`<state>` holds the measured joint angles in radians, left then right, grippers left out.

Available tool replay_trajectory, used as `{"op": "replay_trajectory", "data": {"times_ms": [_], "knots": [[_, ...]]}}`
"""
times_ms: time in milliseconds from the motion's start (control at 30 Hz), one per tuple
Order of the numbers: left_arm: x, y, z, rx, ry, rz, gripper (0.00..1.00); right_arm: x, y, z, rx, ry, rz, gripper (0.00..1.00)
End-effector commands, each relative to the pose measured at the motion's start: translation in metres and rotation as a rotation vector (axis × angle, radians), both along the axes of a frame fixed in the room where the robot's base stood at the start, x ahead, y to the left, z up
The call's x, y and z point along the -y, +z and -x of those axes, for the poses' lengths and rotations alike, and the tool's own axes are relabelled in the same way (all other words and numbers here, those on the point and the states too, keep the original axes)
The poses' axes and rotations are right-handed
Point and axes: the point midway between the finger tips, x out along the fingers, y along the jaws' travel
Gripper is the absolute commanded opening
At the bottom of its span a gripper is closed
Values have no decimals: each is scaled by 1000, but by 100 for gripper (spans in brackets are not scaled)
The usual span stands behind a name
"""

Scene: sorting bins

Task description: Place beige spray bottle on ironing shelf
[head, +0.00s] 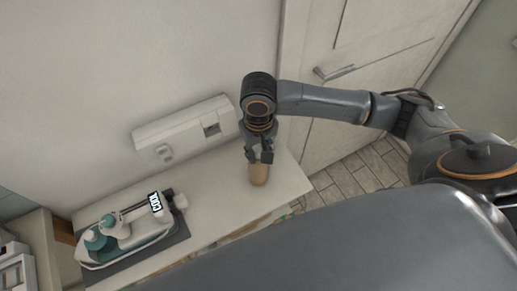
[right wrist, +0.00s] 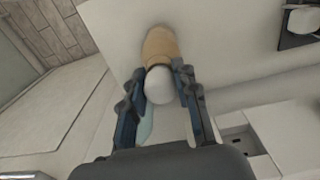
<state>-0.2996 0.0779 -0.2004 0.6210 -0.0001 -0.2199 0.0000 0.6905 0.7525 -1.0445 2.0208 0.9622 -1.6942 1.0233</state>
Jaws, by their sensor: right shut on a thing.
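A beige spray bottle (head: 259,174) stands at the right end of a white shelf (head: 222,206) in the head view. My right gripper (head: 259,155) is above it and shut on its upper part. In the right wrist view the bottle's tan body (right wrist: 159,45) and pale rounded top (right wrist: 160,85) lie between the two fingers of the right gripper (right wrist: 160,80). The bottle's base is at or close to the shelf surface; I cannot tell if it touches. My left gripper is not in view.
A tray (head: 178,237) with teal and white bottles and an iron-like item stands at the shelf's left end. A white wall box (head: 185,130) is behind the shelf. A door (head: 345,75) is at the right. The shelf's middle is clear.

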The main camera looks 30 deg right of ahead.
Motion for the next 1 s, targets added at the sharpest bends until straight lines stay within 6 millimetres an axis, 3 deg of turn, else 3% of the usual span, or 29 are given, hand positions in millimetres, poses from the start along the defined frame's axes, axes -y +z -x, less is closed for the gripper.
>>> {"op": "replay_trajectory", "data": {"times_ms": [200,233,300,333,733,1000], "knots": [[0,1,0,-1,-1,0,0,-1,-2,0,0,-1,-1,0],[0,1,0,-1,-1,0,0,0,-2,0,0,0,-1,36],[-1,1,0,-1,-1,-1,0,0,-2,0,0,0,-1,50],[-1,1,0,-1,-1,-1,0,0,-2,0,0,0,0,52],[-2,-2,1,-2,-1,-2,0,-1,6,-1,3,1,-1,52],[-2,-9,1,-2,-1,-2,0,-1,58,-2,7,1,-2,52]]}}
